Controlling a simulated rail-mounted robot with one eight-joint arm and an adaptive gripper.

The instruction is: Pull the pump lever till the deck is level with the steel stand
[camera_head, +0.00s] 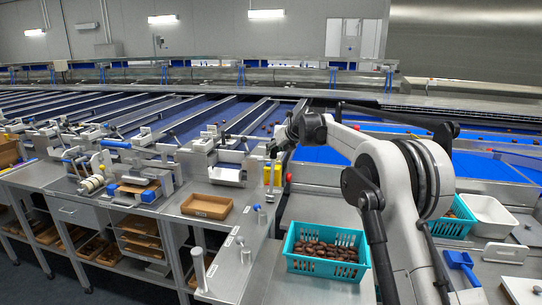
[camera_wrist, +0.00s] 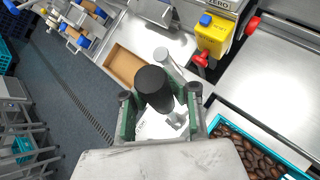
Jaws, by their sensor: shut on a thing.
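My gripper (camera_wrist: 160,105) is shut around a black cylindrical grip (camera_wrist: 153,82), which looks like the pump lever's handle. A grey rod (camera_wrist: 170,62) shows just beyond the grip. In the head view my gripper (camera_head: 274,149) is over the back of the work area, and the lever is too small there to make out. A turquoise crate of dates (camera_head: 291,262) rests on a steel surface (camera_head: 280,292), seemingly the deck. A steel stand top (camera_head: 228,262) lies along its left. I cannot tell their height difference exactly.
A yellow box with a blue top (camera_wrist: 212,35) and red knobs stands close beyond my gripper. A tan tray (camera_head: 206,206) sits on the left bench. A white post (camera_head: 199,268) stands near the front. My arm hides part of the right side.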

